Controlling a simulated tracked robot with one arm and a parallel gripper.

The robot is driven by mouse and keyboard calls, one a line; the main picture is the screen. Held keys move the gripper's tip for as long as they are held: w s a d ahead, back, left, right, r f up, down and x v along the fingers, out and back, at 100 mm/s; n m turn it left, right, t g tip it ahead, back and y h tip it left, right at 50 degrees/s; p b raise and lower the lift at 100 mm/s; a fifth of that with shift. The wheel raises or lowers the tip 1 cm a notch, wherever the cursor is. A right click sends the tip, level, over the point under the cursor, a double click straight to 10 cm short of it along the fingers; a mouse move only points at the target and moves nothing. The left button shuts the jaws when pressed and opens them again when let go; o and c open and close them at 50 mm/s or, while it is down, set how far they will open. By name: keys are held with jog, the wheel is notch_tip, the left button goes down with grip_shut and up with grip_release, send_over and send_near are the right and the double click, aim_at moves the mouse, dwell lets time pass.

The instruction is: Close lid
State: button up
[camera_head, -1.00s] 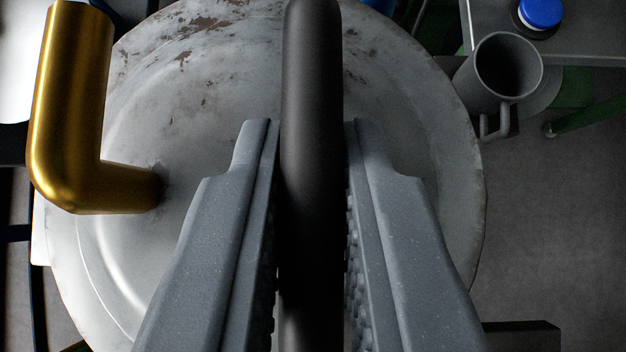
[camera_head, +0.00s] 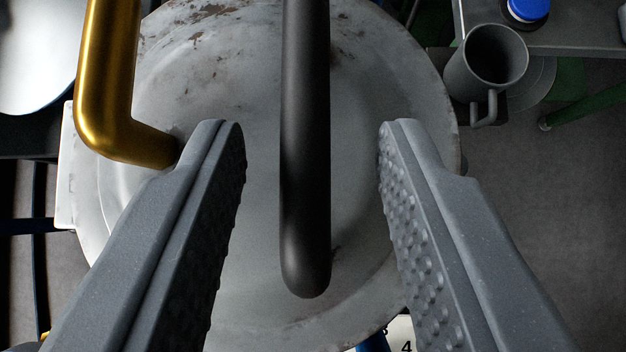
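A round, worn grey-white metal lid (camera_head: 350,240) fills the middle of the view. A dark bar-shaped handle (camera_head: 305,160) runs over it from the top edge down to a rounded end. My gripper (camera_head: 310,135) is open, with one finger on each side of the handle and a clear gap to both. The fingers hold nothing. A golden bent pipe (camera_head: 105,90) stands at the left of the lid, close to my left finger. What lies under the lid is hidden, so I cannot tell how it sits.
A grey mug (camera_head: 485,70) stands at the upper right, close to the lid's rim. A blue-capped container (camera_head: 527,10) is on a grey table (camera_head: 580,30) behind it. A green bar (camera_head: 590,120) shows at the right. Grey floor (camera_head: 560,200) is clear at the right.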

jog(key=p+v, duration=0.1)
jog(key=v, duration=1)
jog(key=shift+s+f, duration=0.1)
jog(key=w+a+r+n+t+p, duration=0.1)
jog(key=w+a+r, duration=0.15)
jog(key=r, duration=0.35)
jog(key=w+a+r+n+t, duration=0.1)
jog(key=w+a+r, duration=0.1)
jog(key=a+r, duration=0.25)
jog(key=s+a+r+n+t+y, duration=0.2)
jog(key=a+r, duration=1)
jog(key=r, duration=0.2)
jog(key=s+a+r+n+t+y, duration=0.2)
jog(key=a+r+t, duration=0.1)
jog(key=a+r, duration=1)
notch_tip(320, 180, up, 3)
jog(key=shift+s+f+n+p, duration=0.25)
jog(key=shift+s+n+p, duration=0.05)
jog(key=shift+p, duration=0.1)
jog(key=shift+d, duration=0.1)
